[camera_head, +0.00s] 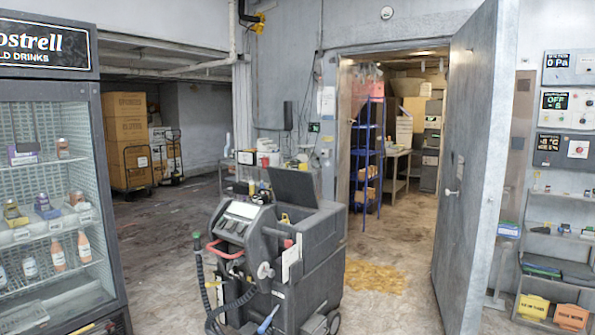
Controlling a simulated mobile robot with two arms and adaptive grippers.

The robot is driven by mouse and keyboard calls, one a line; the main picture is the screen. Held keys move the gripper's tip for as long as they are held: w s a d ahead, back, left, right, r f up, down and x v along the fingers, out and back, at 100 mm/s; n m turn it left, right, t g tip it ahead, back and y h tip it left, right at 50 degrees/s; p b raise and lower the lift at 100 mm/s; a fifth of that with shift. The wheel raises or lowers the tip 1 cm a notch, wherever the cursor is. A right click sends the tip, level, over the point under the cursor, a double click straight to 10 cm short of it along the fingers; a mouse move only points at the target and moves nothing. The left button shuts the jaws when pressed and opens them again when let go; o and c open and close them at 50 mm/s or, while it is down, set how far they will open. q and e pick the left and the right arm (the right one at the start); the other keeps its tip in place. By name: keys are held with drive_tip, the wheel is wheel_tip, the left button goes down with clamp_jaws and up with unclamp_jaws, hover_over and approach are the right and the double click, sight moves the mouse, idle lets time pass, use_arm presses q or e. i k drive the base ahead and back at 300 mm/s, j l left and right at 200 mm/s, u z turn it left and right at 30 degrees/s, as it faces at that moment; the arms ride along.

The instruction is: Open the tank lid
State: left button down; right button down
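A dark grey floor-cleaning machine (316,246) stands on the floor at the middle of the view. It has a control panel (240,212) with a light screen and a red-edged handle (226,250) at its left end. A flat dark panel, which looks like the tank lid (293,187), stands tilted up above the top of the machine. A small yellow item shows just below its left edge. The inside of the tank cannot be seen from here. Neither of my grippers is in view.
A drinks fridge (100,200) stands at the left. A large grey door (470,170) stands open at the right, with a blue rack (367,150) in the room beyond. Shelves with bins (572,316) stand far right. Floor around the machine is mostly clear, with yellowish debris (375,277) behind it.

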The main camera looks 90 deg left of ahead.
sight(293, 186)
drive_tip(key=i+j+u, duration=0.45)
drive_tip(key=i+u, duration=0.9)
drive_tip(key=i, duration=0.15)
drive_tip(key=i+l+u, duration=0.25)
drive_tip(key=i+u, duration=0.2)
drive_tip(key=i+j+u, duration=0.2)
drive_tip(key=i+u, duration=0.2)
drive_tip(key=i+j+u, duration=0.1)
drive_tip(key=i+u, duration=0.7)
drive_tip(key=i+l+u, duration=0.25)
drive_tip(key=u, duration=0.15)
drive_tip(key=i+l+u, duration=0.3)
drive_tip(key=i+u, duration=0.15)
